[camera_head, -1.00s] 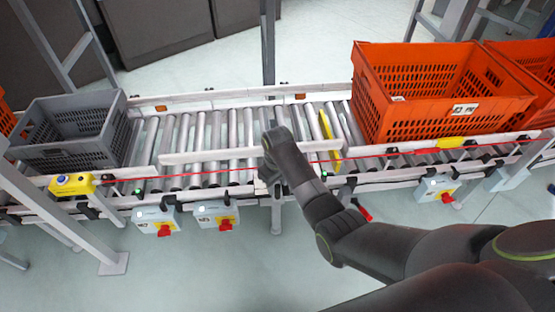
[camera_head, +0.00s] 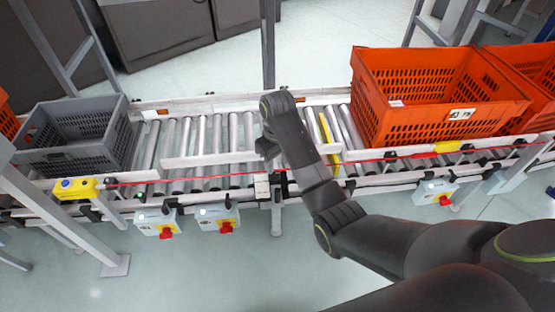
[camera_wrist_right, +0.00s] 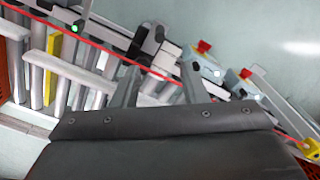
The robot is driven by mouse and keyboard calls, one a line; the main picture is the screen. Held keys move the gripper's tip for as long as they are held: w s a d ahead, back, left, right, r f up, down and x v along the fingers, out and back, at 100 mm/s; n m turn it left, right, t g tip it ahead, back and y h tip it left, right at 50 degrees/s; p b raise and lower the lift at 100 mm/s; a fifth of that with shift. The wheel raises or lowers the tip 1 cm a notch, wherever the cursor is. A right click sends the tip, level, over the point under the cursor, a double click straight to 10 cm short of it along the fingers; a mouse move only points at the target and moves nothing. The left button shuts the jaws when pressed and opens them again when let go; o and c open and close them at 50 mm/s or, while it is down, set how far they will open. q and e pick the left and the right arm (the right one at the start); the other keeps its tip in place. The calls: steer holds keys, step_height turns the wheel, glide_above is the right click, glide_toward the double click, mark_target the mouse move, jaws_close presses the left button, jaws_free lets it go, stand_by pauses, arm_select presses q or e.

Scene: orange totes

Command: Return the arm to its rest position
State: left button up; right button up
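My right arm (camera_head: 320,190) reaches in from the lower right of the head view, dark grey with green rings. Its wrist is over the near side of the roller conveyor. My right gripper (camera_head: 264,150) is small and partly hidden there beneath the wrist. In the right wrist view, its two grey fingers (camera_wrist_right: 160,70) stand apart with nothing held between them. The conveyor's near rail and the floor show beyond the fingers. My left gripper is not in view.
An orange tote (camera_head: 430,128) stands on the conveyor (camera_head: 200,186) at the right, and a grey crate (camera_head: 72,158) at the left. Rollers between them are bare. Control boxes with red knobs (camera_head: 226,227) hang on the near side. Floor in front is clear.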

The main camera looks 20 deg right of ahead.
steer(key=s+d+f+m+p, duration=0.1)
steer(key=s+d+f, duration=0.3)
steer(key=f, duration=0.5)
steer(key=s+d+f+m, duration=0.1)
steer(key=s+f, duration=0.5)
steer(key=f, duration=0.3)
steer(key=s+d+f+m+p, duration=0.1)
steer(key=s+d+f, duration=0.25)
steer(key=f, duration=0.55)
steer(key=s+d+f, duration=0.2)
steer(key=s+f, duration=0.2)
steer(key=s, duration=0.7)
steer(key=s+d+f+m, duration=0.1)
steer(key=s+f, duration=0.3)
steer(key=s, duration=0.8)
steer(key=s+d+f+m+t+h+p, duration=0.1)
steer(key=s+d+f, duration=0.2)
steer(key=s, duration=0.9)
step_height(320, 180, down, 2)
steer(key=shift+s, duration=0.2)
